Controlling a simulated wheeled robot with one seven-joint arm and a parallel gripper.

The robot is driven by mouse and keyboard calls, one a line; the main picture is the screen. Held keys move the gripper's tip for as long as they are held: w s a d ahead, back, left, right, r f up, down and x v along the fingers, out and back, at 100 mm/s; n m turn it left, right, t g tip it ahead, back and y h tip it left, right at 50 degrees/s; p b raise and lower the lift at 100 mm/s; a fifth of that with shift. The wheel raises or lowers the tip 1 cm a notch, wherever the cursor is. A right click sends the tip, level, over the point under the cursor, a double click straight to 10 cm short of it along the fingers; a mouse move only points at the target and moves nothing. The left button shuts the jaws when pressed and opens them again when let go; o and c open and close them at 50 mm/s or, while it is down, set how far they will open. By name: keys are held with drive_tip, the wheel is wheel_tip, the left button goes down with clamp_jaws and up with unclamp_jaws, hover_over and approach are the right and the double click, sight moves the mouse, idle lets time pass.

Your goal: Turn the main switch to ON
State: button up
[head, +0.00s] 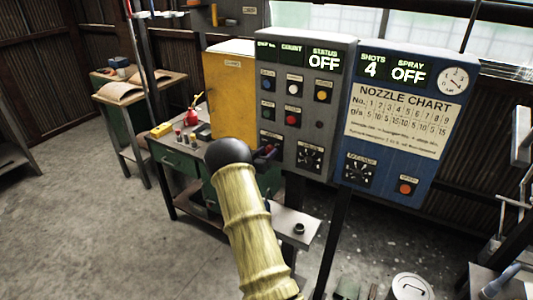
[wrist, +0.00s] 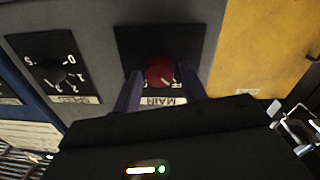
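The main switch is a red round knob (wrist: 160,72) on a black plate, with a label reading MAIN (wrist: 162,101) upside down in the wrist view. My gripper (wrist: 160,80) is at the knob, one finger on each side, with a small gap seen on both sides. Whether the fingertips touch it is hard to tell. In the head view my gripper (head: 265,153) is at the lower left of the grey control panel (head: 300,130), and my wrist and hand hide most of the switch. The status display (head: 325,60) reads OFF.
A speed dial (wrist: 58,75) sits beside the switch. A yellow cabinet (head: 230,95) is left of the grey panel, and a blue spray panel (head: 405,150) with a nozzle chart is right of it. A green workbench (head: 180,160) with small items stands behind; the concrete floor at left is clear.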

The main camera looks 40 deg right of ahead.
drive_tip(key=c, duration=0.6)
drive_tip(key=shift+c, duration=0.2)
